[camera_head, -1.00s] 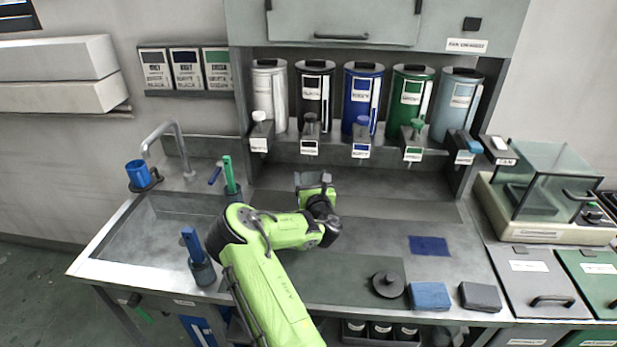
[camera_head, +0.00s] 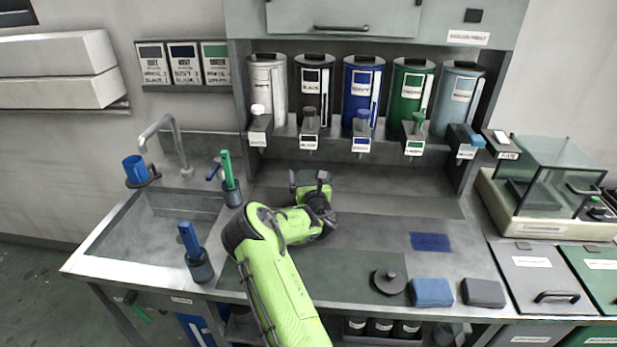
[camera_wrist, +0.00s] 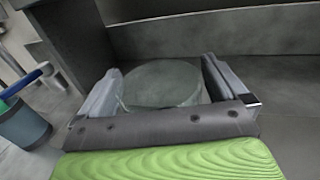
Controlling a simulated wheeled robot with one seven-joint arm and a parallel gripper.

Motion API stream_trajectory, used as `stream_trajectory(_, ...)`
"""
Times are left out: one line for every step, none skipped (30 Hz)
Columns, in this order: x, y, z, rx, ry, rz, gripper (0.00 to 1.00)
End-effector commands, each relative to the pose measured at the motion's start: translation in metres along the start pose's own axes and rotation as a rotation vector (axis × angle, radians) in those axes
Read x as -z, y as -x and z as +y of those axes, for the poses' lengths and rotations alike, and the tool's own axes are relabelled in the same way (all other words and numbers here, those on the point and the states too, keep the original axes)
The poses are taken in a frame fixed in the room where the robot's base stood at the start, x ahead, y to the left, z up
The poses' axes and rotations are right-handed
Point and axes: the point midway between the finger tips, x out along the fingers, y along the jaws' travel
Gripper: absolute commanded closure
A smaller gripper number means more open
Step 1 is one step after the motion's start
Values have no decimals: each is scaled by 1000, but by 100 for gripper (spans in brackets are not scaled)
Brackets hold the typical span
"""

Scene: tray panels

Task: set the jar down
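The jar (camera_wrist: 163,84) is a round, grey-green, clear-walled vessel in the middle of the wrist view. My gripper (camera_wrist: 160,85) has one finger on each side of it, and both fingers look to be against its wall. In the head view my gripper (camera_head: 311,184) is over the back middle of the steel counter (camera_head: 400,203), below the dispensers. There the jar is mostly hidden by the gripper. I cannot tell whether its base touches the counter.
Several canisters with spouts (camera_head: 362,118) hang behind my gripper. A sink (camera_head: 150,225) and a pot with a green-handled tool (camera_head: 232,190) are to the left. A dark round lid (camera_head: 389,281), a blue block (camera_head: 431,292) and a grey block (camera_head: 483,292) lie front right.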

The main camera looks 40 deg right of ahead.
Motion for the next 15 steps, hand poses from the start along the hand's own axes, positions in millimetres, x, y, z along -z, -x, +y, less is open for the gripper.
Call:
stream_trajectory(0, 0, 0, 0, 0, 0, 0)
stream_trajectory(0, 0, 0, 0, 0, 0, 0)
stream_trajectory(0, 0, 0, 0, 0, 0, 0)
stream_trajectory(0, 0, 0, 0, 0, 0, 0)
stream_trajectory(0, 0, 0, 0, 0, 0, 0)
stream_trajectory(-1, 0, 0, 0, 0, -1, 0)
stream_trajectory(-3, 0, 0, 0, -1, -1, 0)
stream_trajectory(-6, 0, 0, 0, -1, -1, 0)
stream_trajectory(-4, 4, 0, 2, -1, 0, 0)
stream_trajectory(-4, 9, 0, 2, 0, 1, 0)
stream_trajectory(-4, 14, 0, 3, 1, 2, 0)
stream_trajectory(-3, 23, 0, 3, -1, 3, 0)
stream_trajectory(-3, 30, 0, 3, 1, 3, 0)
stream_trajectory(-3, 38, 0, 3, -1, 2, 0)
stream_trajectory(-3, 49, 0, 3, -1, 3, 0)
